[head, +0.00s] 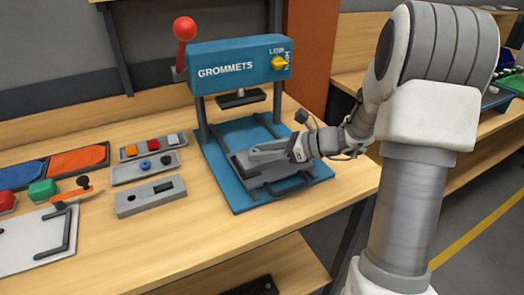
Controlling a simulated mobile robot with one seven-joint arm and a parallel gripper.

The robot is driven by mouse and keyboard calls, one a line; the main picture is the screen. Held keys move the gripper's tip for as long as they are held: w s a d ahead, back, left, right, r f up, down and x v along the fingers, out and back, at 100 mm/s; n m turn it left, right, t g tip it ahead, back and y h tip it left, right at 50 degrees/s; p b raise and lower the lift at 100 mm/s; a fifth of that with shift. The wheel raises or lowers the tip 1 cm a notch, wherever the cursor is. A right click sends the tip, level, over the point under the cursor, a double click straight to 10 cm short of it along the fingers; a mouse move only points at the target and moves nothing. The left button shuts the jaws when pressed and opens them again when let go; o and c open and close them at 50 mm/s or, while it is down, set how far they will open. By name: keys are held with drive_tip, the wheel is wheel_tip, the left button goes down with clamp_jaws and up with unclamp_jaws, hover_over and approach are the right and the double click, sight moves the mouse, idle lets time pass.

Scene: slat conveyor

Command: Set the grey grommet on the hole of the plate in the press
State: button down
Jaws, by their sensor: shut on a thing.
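The blue press marked GROMMETS (238,66) stands on the bench with its red-knobbed lever up. Its dark ram (241,98) is raised over the base. A grey plate (250,178) lies in a slide with a dark handle at the front of the press's blue base. My gripper (252,156) reaches in from the right, low over the plate, its fingers pointing left. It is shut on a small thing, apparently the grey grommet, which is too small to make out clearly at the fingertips. The plate's hole cannot be made out; the gripper covers part of the plate.
Left of the press, a grey tray (119,178) holds a blue ring and a darker one. Behind it is a tray (122,153) of coloured blocks; in front is a grey slotted block (133,205). A white board (22,245) lies far left.

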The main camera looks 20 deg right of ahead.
drive_tip(key=shift+f, duration=0.1)
idle(0.3)
drive_tip(key=shift+c, duration=2.2)
unclamp_jaws()
drive_tip(key=p+v, duration=0.2)
drive_tip(key=v, duration=1.5)
drive_tip(key=s+a+r+n+g+h+p, duration=0.2)
drive_tip(key=s+a+r+n, duration=0.1)
drive_tip(key=a+n, duration=0.35)
drive_tip(key=s+a+r+n+g+h+p, duration=0.1)
drive_tip(key=s+a+r+n+g+h, duration=0.2)
drive_tip(key=a+n, duration=0.4)
drive_tip(key=s+a+r+n+g+h+p, duration=0.1)
drive_tip(key=s+a+r+n+h+p, duration=0.1)
drive_tip(key=s+a+n, duration=0.45)
drive_tip(key=s+d+r+n+t+h+p, duration=0.2)
drive_tip(key=s+d+r+n+t+h, duration=0.1)
drive_tip(key=s+d+n+t+h, duration=0.1)
drive_tip(key=shift+s+d+r+n, duration=0.3)
drive_tip(key=shift+s+d+n, duration=0.15)
drive_tip(key=shift+d, duration=0.2)
